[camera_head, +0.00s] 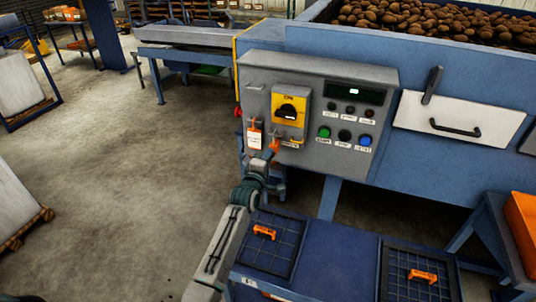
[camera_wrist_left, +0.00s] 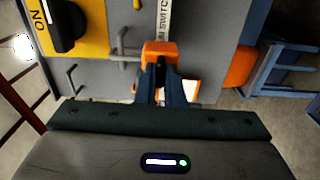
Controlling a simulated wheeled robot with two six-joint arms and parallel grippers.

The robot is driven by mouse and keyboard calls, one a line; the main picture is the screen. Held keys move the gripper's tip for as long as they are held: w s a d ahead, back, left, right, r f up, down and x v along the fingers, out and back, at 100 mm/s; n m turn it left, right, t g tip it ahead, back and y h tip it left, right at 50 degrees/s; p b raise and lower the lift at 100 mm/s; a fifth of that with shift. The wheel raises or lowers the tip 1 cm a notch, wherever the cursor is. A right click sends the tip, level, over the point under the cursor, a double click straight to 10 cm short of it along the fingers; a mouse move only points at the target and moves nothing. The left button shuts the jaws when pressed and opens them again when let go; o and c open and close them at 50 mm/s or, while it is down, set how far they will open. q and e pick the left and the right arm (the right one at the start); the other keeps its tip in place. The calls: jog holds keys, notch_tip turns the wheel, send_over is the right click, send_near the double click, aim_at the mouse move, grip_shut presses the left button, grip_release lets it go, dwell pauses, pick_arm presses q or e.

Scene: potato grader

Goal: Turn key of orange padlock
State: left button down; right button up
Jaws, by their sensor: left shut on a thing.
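The orange padlock (camera_head: 274,145) hangs on the grey control panel, below the yellow switch plate (camera_head: 298,104) with its black rotary switch. In the left wrist view the padlock (camera_wrist_left: 158,49) sits just beyond my fingertips, beside a metal hasp loop. My left gripper (camera_head: 267,160) is at the padlock's lower end; its dark fingers (camera_wrist_left: 164,82) are closed together there. The key is hidden between the fingers, so its turn angle cannot be read. My right gripper is not in view.
A white tag (camera_head: 254,140) hangs left of the padlock. Push buttons (camera_head: 345,135) sit to its right. A blue table (camera_head: 320,258) with mesh panels and orange handles stands below. Concrete floor to the left is open.

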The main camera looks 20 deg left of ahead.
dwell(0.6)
pick_arm(q)
jog(key=c, duration=1.5)
grip_release()
jog(key=shift+c, duration=0.2)
jog(key=s+b, duration=0.3)
jog(key=s, duration=0.8)
jog(key=shift+a, duration=0.2)
jog(key=shift+w+f, duration=0.1)
